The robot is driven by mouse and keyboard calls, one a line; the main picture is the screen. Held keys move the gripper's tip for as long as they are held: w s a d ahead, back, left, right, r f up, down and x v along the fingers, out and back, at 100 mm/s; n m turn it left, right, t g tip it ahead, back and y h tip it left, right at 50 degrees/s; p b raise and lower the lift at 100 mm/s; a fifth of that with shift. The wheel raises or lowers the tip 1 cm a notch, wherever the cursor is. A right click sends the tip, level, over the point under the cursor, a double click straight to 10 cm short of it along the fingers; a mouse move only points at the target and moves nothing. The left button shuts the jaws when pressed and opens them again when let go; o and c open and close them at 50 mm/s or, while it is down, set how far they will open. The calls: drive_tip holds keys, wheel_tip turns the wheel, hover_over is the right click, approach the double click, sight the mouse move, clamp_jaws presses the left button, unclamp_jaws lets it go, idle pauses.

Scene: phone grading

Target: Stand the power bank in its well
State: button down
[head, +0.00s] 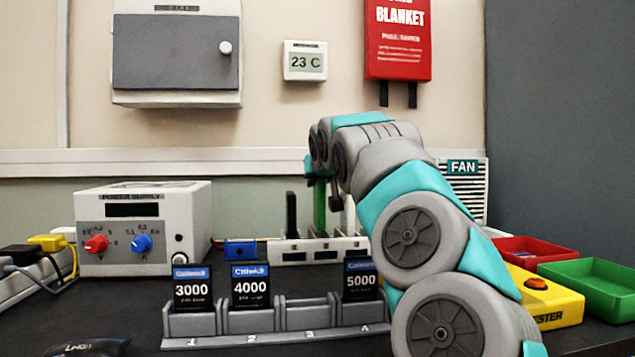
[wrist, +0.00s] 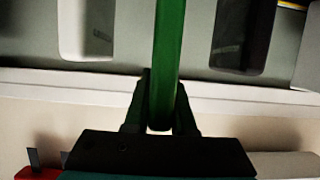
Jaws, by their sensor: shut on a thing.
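My gripper (head: 320,180) is shut on a thin green upright slab (head: 320,206), which I take to be the power bank. In the wrist view the slab (wrist: 169,50) runs up from between the two fingers (wrist: 160,118). In the head view it is upright over the pale rack (head: 350,245) at the back of the table, its lower end close to the rack's top. I cannot tell whether it has entered a well. The wrist view shows a pale empty well (wrist: 88,30) left of the slab and a dark-filled well (wrist: 240,35) to its right.
A black slab (head: 291,215) stands in the same rack, left of the green one. A grey holder (head: 280,338) in front bears boxes marked 3000, 4000 and 5000, with one slot empty. A power supply (head: 143,228) is left; a yellow tester (head: 545,298), red tray and green tray (head: 590,285) are right.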

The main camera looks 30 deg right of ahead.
drive_tip(key=shift+f+b, duration=2.1)
drive_tip(key=shift+f, duration=0.3)
drive_tip(key=c, duration=0.7)
unclamp_jaws()
drive_tip(key=shift+o, duration=0.2)
drive_tip(key=shift+s, duration=0.15)
